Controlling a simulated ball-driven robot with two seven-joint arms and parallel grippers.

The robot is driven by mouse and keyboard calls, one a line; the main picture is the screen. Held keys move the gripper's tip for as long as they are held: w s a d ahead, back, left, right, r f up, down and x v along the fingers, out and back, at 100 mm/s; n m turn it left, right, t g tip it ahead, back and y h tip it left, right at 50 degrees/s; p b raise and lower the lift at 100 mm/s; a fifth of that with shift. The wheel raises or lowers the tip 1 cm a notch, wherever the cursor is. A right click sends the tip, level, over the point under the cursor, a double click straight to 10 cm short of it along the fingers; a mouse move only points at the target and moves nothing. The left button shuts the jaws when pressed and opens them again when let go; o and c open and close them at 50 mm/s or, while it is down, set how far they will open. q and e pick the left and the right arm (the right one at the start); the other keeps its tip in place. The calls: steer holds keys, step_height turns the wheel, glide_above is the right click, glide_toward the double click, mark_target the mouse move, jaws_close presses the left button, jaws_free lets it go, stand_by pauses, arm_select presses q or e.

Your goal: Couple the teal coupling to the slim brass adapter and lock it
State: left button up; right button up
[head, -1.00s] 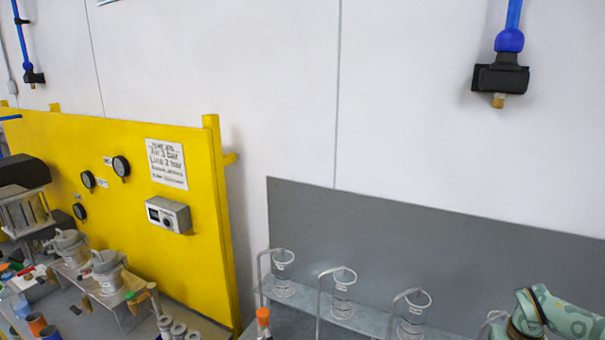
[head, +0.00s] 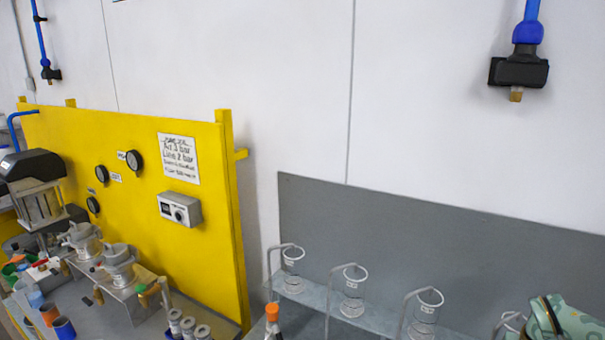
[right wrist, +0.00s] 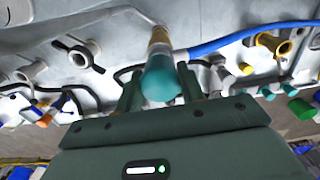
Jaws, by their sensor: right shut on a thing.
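In the right wrist view my right gripper (right wrist: 160,92) is shut on the teal coupling (right wrist: 160,80), a rounded teal body between the two dark green fingers. A slim brass piece, apparently the adapter (right wrist: 159,42), stands in line with the coupling's far end. They appear to meet, but I cannot tell whether they are seated or locked. A blue hose (right wrist: 225,40) runs right from near the coupling. The head view shows neither gripper nor the coupling.
The right wrist view shows other fittings around, including a ringed one (right wrist: 85,55) and an orange-brown ring (right wrist: 284,47).

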steer(key=shift+f, duration=0.35)
stand_by(0.4)
steer(key=o, duration=1)
steer(key=shift+c, duration=0.3)
steer(key=shift+r, duration=0.1)
step_height(320, 180, up, 5)
steer(key=p, duration=0.4)
steer(key=shift+r, duration=2.4)
